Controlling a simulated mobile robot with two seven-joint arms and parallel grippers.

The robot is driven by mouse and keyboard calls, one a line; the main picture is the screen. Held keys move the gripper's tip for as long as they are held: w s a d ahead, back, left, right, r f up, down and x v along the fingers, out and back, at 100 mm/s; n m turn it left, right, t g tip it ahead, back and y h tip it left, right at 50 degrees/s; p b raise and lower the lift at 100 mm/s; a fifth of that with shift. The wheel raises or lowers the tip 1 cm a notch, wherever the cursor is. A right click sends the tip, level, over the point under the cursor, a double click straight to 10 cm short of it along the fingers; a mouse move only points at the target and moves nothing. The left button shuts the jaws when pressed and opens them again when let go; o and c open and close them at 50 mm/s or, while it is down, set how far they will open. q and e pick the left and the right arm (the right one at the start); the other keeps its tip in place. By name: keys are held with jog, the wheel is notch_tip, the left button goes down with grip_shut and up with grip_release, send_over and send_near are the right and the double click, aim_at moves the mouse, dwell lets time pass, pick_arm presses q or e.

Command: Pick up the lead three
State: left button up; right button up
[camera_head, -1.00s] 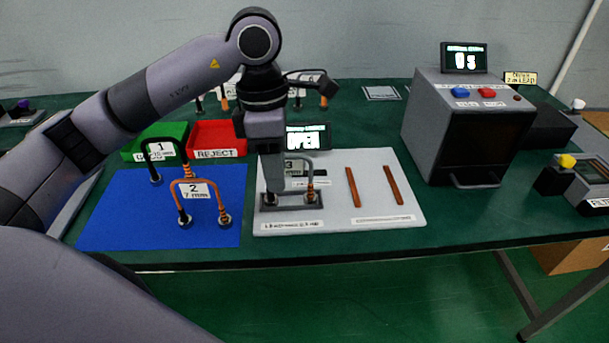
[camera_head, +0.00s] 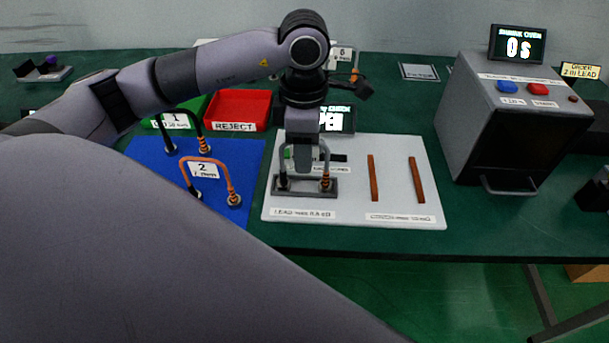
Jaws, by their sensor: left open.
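Lead three is an arch-shaped lead (camera_head: 325,160) standing upright on a grey two-socket holder (camera_head: 305,193) on the white board. An orange ringed end shows at its right leg; a darker end is at the left socket. My left gripper (camera_head: 301,165) points down at the arch, in front of its middle, and hides its number label. The gripper is open; whether its fingers touch the lead cannot be told. My right gripper is not in view.
Lead one (camera_head: 182,112) and lead two (camera_head: 203,162) stand on the blue mat (camera_head: 240,152). A red REJECT tray (camera_head: 240,104) and a green tray (camera_head: 200,105) are behind. Two brown strips (camera_head: 416,180) lie on the white board (camera_head: 393,150). A grey oven (camera_head: 475,85) stands right.

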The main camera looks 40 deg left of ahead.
pick_arm(q)
jog(key=shift+f, duration=0.3)
grip_shut()
jog(key=shift+r, duration=0.15)
